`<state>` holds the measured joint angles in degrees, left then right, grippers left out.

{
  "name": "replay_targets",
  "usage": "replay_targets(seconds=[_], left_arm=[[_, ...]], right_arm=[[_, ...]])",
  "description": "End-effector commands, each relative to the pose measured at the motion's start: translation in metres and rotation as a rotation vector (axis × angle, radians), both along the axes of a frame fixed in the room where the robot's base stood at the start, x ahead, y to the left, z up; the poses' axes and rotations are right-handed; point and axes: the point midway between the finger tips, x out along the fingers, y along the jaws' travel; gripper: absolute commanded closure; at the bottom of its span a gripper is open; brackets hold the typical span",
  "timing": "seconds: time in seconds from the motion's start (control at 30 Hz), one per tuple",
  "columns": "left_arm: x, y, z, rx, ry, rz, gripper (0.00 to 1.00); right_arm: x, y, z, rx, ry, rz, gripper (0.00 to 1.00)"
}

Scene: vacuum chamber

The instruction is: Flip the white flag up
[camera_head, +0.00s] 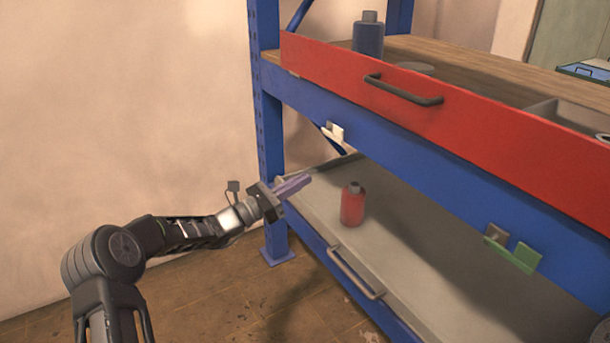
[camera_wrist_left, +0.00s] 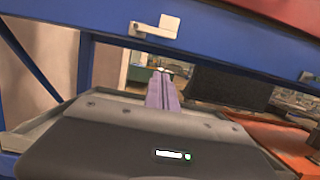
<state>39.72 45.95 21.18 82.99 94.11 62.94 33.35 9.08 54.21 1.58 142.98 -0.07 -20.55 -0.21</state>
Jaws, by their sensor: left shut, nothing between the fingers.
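The white flag (camera_head: 333,132) is a small pale tab on the blue shelf beam, below the left part of the red drawer front. It also shows in the left wrist view (camera_wrist_left: 153,31), above my gripper, with a square piece at its right end. My left gripper (camera_head: 306,179) has purple fingers, shut and empty. It is below and a little left of the white flag, apart from it. In the left wrist view the shut fingers (camera_wrist_left: 161,75) point forward, under the beam. My right gripper is not in view.
A green flag (camera_head: 514,257) sits further right on the beam. A red bottle (camera_head: 353,205) stands in the lower grey drawer, which has a front handle (camera_head: 355,274). The red drawer (camera_head: 440,112) juts above the beam. A blue bottle (camera_head: 368,38) stands behind it. Floor at left is clear.

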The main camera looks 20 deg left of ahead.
Motion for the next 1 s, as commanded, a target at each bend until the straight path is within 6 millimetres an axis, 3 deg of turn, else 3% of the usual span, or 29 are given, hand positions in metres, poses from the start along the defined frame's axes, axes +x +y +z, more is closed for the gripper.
replay_targets(seconds=[0.47,0.5,0.7,1.0], left_arm=[[0.066,-0.058,0.021,0.001,0.0,-0.003,1.0],[0.065,-0.054,0.033,0.003,-0.003,0.0,1.0],[0.064,-0.054,0.056,0.0,-0.002,-0.001,1.0],[0.064,-0.053,0.061,-0.001,0.001,0.0,1.0]], right_arm=[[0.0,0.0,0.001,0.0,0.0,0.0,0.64],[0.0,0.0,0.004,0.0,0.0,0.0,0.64],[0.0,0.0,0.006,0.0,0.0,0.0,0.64],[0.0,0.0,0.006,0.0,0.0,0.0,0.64]])
